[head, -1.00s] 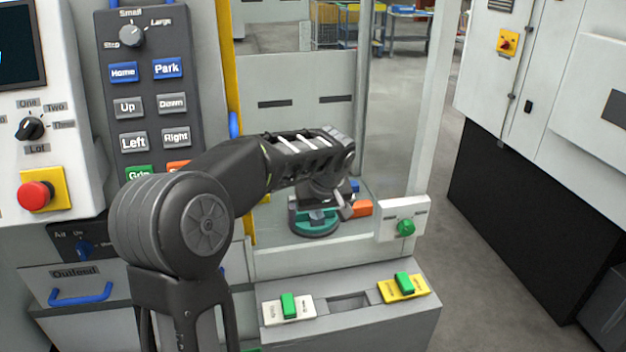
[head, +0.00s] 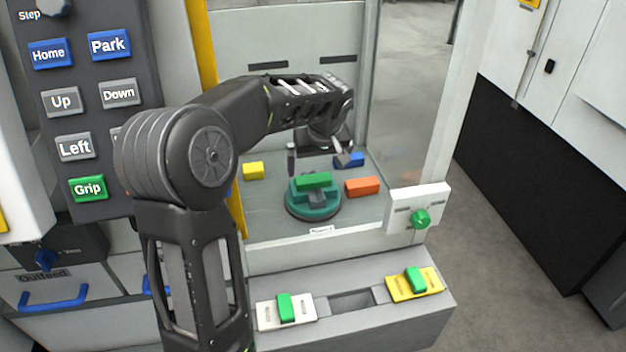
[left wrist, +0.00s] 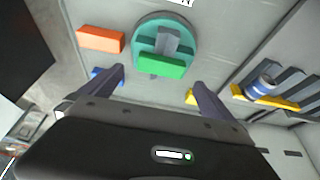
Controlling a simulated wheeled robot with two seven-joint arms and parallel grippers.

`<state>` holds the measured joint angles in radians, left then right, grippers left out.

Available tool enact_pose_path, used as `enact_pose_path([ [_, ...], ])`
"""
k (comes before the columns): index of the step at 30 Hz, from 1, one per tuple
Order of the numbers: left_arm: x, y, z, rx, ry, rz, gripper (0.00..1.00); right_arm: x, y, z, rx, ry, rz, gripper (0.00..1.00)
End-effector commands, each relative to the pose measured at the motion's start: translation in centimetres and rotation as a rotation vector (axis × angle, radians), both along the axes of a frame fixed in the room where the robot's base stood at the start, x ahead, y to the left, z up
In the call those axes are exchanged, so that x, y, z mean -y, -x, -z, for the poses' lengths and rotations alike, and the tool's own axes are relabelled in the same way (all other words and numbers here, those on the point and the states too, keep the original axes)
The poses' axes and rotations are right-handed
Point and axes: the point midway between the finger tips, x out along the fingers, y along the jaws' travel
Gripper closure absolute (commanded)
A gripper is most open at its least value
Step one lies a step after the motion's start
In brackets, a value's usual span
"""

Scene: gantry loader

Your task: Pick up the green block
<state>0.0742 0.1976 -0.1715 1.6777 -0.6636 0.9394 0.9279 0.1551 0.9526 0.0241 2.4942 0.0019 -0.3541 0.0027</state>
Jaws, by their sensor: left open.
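The green block (head: 314,180) lies on top of a round teal fixture (head: 313,207) with a grey middle part, inside the loader bay. It also shows in the left wrist view (left wrist: 161,66), on the fixture's near side. My left gripper (head: 317,157) is open and empty, above and slightly behind the block in the head view. In the left wrist view its two fingers (left wrist: 158,80) stand apart, one to each side of the block's near side, with no visible contact. My right gripper is not in view.
An orange block (head: 362,187), a blue block (head: 349,160) and a yellow block (head: 253,171) lie around the fixture on the bay floor. A white panel with a green knob (head: 420,219) stands at the bay's front right corner. A yellow post (head: 206,60) edges the left side.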

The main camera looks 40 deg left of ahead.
Motion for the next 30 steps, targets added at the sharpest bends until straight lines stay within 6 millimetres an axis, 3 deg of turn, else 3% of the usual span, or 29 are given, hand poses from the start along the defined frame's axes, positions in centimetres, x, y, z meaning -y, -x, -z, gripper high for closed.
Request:
enact_pose_path([
  [4, -0.3, -0.2, 1.0, -0.001, 0.001, 0.001, 0.00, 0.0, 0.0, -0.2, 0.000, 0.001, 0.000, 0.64],
  [14, -0.5, -0.3, 1.3, -0.001, 0.000, 0.000, 0.00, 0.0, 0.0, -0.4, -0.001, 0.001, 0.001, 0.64],
  [24, -2.0, -1.3, 5.2, -0.003, 0.000, -0.001, 0.00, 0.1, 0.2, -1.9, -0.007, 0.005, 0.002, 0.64],
  [30, -2.1, -1.5, 5.7, 0.001, 0.000, 0.000, 0.00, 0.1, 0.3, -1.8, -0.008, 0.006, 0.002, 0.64],
])
